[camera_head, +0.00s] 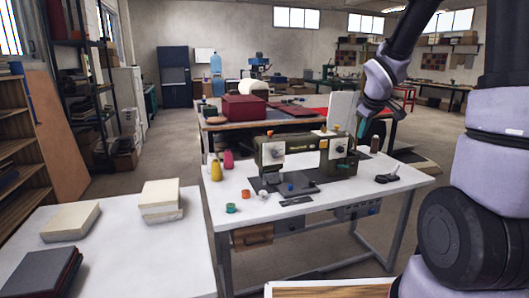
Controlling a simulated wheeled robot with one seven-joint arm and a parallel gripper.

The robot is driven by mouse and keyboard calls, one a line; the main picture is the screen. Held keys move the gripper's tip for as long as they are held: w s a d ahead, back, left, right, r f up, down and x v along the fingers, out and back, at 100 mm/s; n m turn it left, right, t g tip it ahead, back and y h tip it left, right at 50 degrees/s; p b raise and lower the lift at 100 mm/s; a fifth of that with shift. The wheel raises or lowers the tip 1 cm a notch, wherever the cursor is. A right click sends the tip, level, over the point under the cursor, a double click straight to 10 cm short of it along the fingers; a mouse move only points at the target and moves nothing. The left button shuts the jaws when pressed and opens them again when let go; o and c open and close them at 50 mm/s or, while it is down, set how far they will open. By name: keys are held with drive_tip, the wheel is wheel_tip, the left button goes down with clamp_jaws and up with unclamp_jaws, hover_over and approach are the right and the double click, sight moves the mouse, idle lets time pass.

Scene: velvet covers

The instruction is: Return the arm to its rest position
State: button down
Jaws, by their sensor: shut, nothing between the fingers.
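My arm comes in from the right side of the head view, its upper part bent down toward the middle right.
The sewing machine stands on a white table (375,192) with thread spools and small caps. A white table (110,250) at left holds cream blocks (161,200) and dark folders (45,272). Behind, a table bears a red box (245,108). Floor shows between the tables.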

drive_tip(key=s+a+r+m+y, duration=0.1)
drive_tip(key=s+a+r+m, duration=0.1)
drive_tip(key=s, duration=0.6)
drive_tip(key=s+a+r+m+y, duration=0.1)
drive_tip(key=s+a+r+m, duration=0.1)
drive_tip(key=s+r+m, duration=0.3)
drive_tip(key=s+a+r+m+y, duration=0.1)
drive_tip(key=s+a+r+m, duration=0.1)
drive_tip(key=s+r, duration=0.5)
drive_tip(key=s+m, duration=0.1)
drive_tip(key=s, duration=0.4)
drive_tip(key=shift+s+a+m, duration=0.35)
drive_tip(key=shift+s+m, duration=0.05)
